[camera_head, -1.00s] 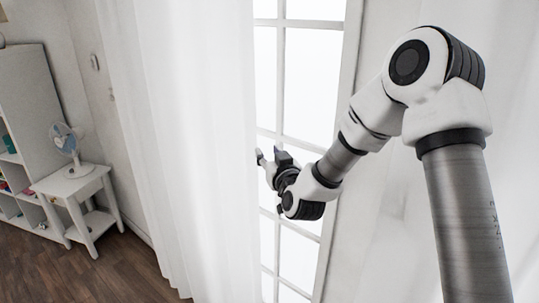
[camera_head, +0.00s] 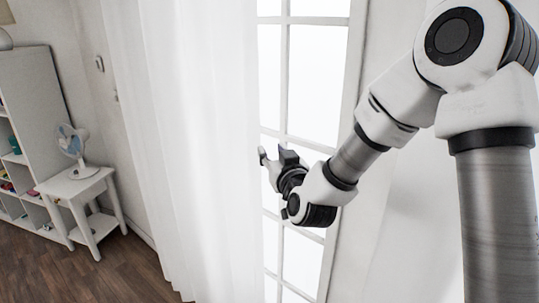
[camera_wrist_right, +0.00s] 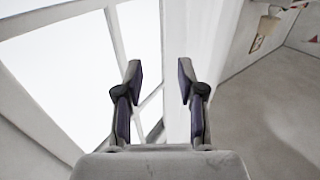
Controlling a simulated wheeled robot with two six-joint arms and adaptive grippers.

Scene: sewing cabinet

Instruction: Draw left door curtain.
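A white curtain (camera_head: 185,140) hangs in long folds over the left part of the glazed door (camera_head: 312,85) in the head view. My right gripper (camera_head: 272,158) is in front of the door panes, at the curtain's right edge. In the right wrist view its two fingers (camera_wrist_right: 160,85) are spread apart with nothing gripped. The curtain (camera_wrist_right: 185,50) shows behind and between the fingers there, with bright panes to the left. Whether a finger touches the cloth I cannot tell. My left gripper is not in view.
A small white side table (camera_head: 75,188) with a fan (camera_head: 72,145) stands at the left, beside a shelf unit (camera_head: 30,110). The wooden floor (camera_head: 100,270) is clear in front of them. More white cloth or wall (camera_head: 400,220) lies right of the door frame.

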